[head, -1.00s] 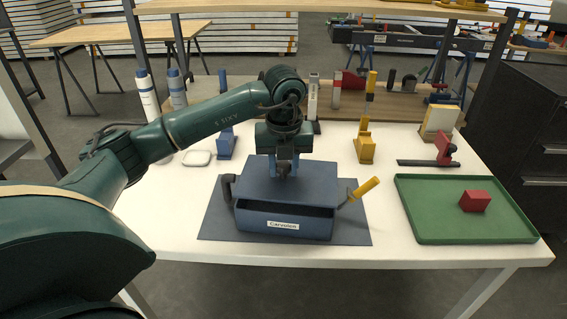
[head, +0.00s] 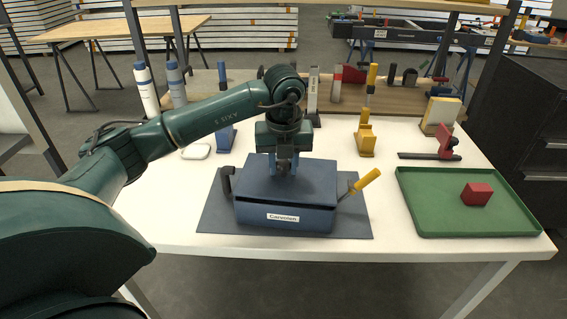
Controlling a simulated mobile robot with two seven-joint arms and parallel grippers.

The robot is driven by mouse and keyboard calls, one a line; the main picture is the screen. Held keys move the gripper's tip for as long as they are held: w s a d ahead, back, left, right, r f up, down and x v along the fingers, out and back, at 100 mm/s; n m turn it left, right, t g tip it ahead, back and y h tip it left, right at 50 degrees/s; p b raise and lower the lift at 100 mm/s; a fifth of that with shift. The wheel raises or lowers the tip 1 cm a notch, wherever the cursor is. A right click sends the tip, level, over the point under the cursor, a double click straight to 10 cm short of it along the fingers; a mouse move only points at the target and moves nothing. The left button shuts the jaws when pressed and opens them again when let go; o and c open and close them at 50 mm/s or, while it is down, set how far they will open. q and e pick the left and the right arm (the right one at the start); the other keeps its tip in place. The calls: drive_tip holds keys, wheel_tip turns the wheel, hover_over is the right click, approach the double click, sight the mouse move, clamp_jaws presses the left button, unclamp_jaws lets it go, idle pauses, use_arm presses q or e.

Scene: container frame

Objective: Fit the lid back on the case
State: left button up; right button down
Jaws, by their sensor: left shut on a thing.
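The blue case (head: 250,214) stands on a dark mat, with a white label on its front. The flat blue lid (head: 316,180) lies over the top of the case and covers its opening. A thin dark line shows between the lid's front edge and the case; I cannot tell whether the lid is fully seated. My left gripper (head: 285,171) points down at the middle of the lid and is shut on its grip, which the fingers mostly hide. My right gripper is not in view.
A dark clamp-like part (head: 227,181) stands at the case's left, and a yellow-handled tool (head: 366,181) leans at its right. A green tray (head: 430,213) with a red block (head: 477,194) is at the right. The dark mat (head: 217,220) has bare margins.

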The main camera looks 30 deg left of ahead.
use_arm(q)
drive_tip(key=shift+f+b, duration=0.5)
drive_tip(key=shift+f, duration=0.25)
drive_tip(key=o, duration=1.1)
drive_tip(key=shift+r, duration=0.1)
wheel_tip(320, 180, up, 13)
drive_tip(key=s+d+p, duration=0.1)
drive_tip(key=shift+s, duration=0.15)
